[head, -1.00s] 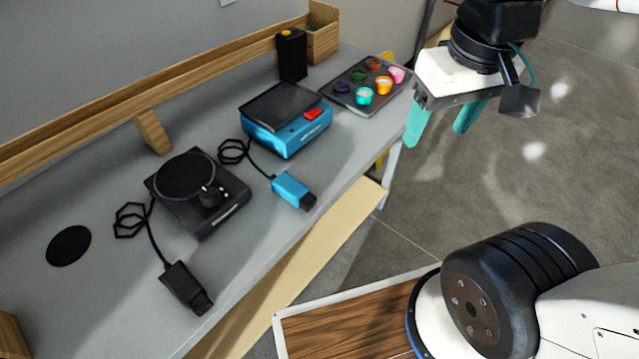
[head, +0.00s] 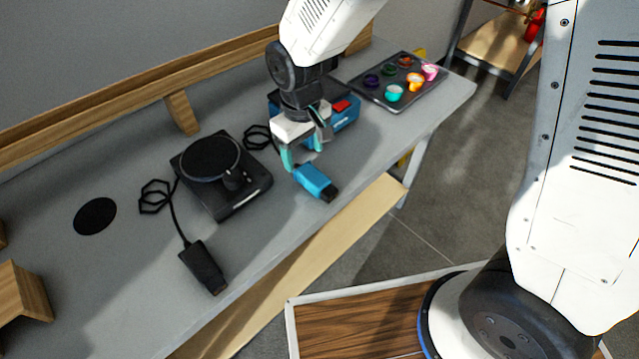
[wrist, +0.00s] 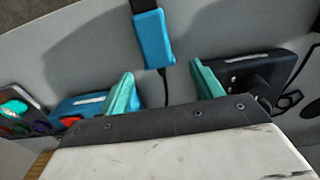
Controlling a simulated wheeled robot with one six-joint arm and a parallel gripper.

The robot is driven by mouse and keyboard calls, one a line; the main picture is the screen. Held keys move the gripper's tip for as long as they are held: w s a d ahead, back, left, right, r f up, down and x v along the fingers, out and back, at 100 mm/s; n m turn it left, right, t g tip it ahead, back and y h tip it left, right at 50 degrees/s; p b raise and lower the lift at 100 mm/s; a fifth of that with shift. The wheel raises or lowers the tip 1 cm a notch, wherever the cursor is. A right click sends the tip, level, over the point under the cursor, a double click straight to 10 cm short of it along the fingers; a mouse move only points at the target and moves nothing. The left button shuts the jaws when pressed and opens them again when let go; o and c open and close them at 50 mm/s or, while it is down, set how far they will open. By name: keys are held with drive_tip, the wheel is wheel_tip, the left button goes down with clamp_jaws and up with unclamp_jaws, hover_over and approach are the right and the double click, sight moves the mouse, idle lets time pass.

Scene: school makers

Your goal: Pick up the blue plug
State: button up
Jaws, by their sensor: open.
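The blue plug (head: 316,183) lies on the grey table near its front edge, with a black tip pointing toward the edge. It also shows in the wrist view (wrist: 152,38), beyond the fingertips and roughly in line with the gap between them. My gripper (head: 303,158) has teal fingers and is open and empty, over the table just behind the plug. In the wrist view the fingers (wrist: 160,82) stand apart with the plug's cord passing between them. Part of the cord is hidden by my gripper in the head view.
A black turntable-like device (head: 222,178) with a black plug (head: 203,267) is to the left. A blue device (head: 345,112) is behind my gripper, partly hidden. A tray (head: 425,97) of coloured cups is at the back right. The table front between the two plugs is clear.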

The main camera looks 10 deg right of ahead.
sight(307, 170)
drive_tip(key=f, duration=0.7)
drive_tip(key=shift+d+f, duration=0.1)
drive_tip(key=shift+d, duration=0.1)
drive_tip(key=c, duration=1.1)
